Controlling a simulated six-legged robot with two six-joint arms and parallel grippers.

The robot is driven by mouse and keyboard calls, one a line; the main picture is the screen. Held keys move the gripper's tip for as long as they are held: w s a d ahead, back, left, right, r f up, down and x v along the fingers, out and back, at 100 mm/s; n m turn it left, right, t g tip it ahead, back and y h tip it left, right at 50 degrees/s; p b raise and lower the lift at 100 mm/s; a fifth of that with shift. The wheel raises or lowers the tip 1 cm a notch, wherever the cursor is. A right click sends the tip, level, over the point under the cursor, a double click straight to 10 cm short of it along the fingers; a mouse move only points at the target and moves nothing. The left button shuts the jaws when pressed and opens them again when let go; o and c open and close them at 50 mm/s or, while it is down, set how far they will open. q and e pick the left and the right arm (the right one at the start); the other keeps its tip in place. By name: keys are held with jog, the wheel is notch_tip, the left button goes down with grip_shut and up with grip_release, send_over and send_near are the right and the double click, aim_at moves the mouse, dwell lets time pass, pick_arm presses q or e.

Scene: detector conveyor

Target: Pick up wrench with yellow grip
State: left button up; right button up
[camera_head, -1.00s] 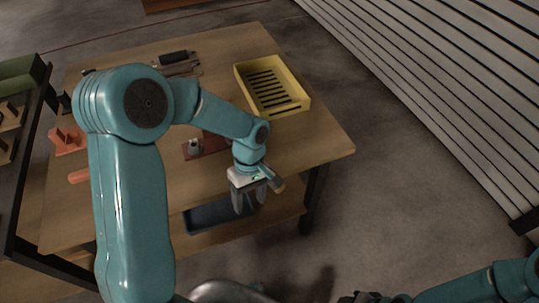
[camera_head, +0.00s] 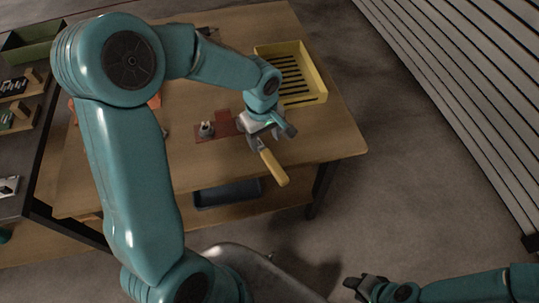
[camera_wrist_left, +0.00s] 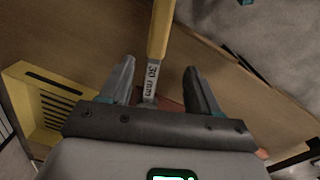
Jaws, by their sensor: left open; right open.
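The wrench with the yellow grip (camera_head: 272,168) shows at the front right of the wooden table in the head view, its grip end reaching past the front edge. In the left wrist view its yellow grip (camera_wrist_left: 159,28) points up, and its metal shank (camera_wrist_left: 152,82), marked "30 mm", lies between the finger lines. My left gripper (camera_head: 256,141) is open above the shank, one finger on either side (camera_wrist_left: 158,75). The wrench's head is hidden behind the gripper. My right gripper (camera_head: 357,287) is open and empty, away from the table at the bottom right.
A yellow slotted tray (camera_head: 322,88) stands at the table's back right. A dark red plate (camera_head: 222,118) with a small metal piece (camera_head: 206,130) lies left of the gripper. A dark bin (camera_head: 228,193) sits on the lower shelf. A rack (camera_head: 42,150) stands at the left.

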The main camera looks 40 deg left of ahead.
aim_at(268, 155)
pick_arm(q)
notch_tip(268, 155, down, 4)
jog(key=shift+w+r, duration=0.1)
jog(key=shift+r, duration=0.15)
jog(key=f, duration=0.2)
jog(key=f+p, duration=0.1)
jog(key=f, duration=0.1)
jog(key=shift+w+d+f, duration=0.2)
jog(key=shift+f, duration=0.05)
jog(key=shift+w+f, duration=0.1)
jog(key=shift+f, duration=0.3)
jog(key=shift+c, duration=0.3)
grip_shut()
jog(key=shift+r, duration=0.15)
